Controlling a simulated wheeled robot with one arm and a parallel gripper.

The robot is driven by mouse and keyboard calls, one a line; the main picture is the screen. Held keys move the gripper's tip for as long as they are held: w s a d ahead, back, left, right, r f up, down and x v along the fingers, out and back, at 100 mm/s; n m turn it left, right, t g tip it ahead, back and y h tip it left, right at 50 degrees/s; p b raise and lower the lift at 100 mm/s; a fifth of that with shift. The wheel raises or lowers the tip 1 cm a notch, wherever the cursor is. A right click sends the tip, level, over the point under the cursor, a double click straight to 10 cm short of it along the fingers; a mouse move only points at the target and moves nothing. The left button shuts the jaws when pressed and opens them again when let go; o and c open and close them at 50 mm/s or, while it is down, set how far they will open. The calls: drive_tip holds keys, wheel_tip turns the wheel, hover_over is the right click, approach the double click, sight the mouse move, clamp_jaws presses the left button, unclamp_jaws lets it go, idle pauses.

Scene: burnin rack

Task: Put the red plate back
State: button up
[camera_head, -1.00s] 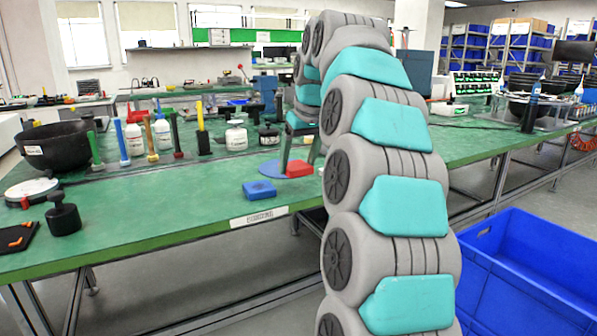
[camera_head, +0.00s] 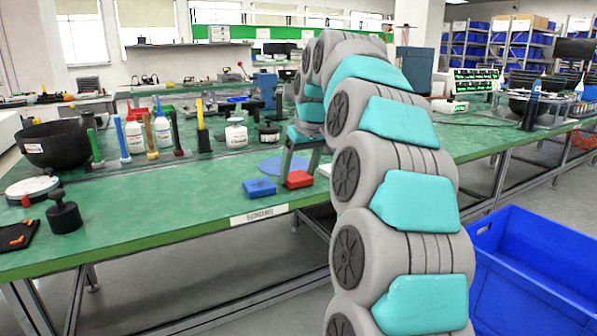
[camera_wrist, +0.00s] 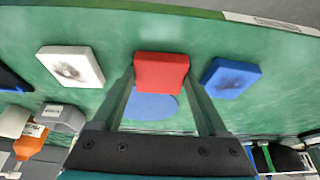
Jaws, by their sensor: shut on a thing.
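The red plate (camera_head: 299,180) is a small flat block near the front edge of the green bench. My gripper (camera_wrist: 161,78) is shut on it, with a finger at each side of the red plate (camera_wrist: 162,68). I cannot tell whether the plate touches the bench or hangs just above it. A blue plate (camera_head: 259,188) lies just left of it, and shows right of it in the wrist view (camera_wrist: 231,78). A round blue disc (camera_head: 270,165) lies flat behind the red plate; it also shows in the wrist view (camera_wrist: 150,108), partly hidden by the plate.
A white plate (camera_wrist: 71,67) with a dark smudge lies on the other side of the red plate. Tools, bottles and a black bowl (camera_head: 55,146) stand further left on the bench (camera_head: 150,200). A blue bin (camera_head: 530,270) stands on the floor at right.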

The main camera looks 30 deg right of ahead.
drive_tip(key=shift+f, duration=0.15)
drive_tip(key=o, duration=1.2)
drive_tip(key=shift+o, duration=0.2)
drive_tip(key=shift+r, duration=0.25)
drive_tip(key=p+v, duration=0.2)
drive_tip(key=v, duration=0.9)
drive_tip(key=shift+s+r, duration=0.25)
drive_tip(key=shift+r, duration=0.1)
drive_tip(key=shift+a, duration=0.1)
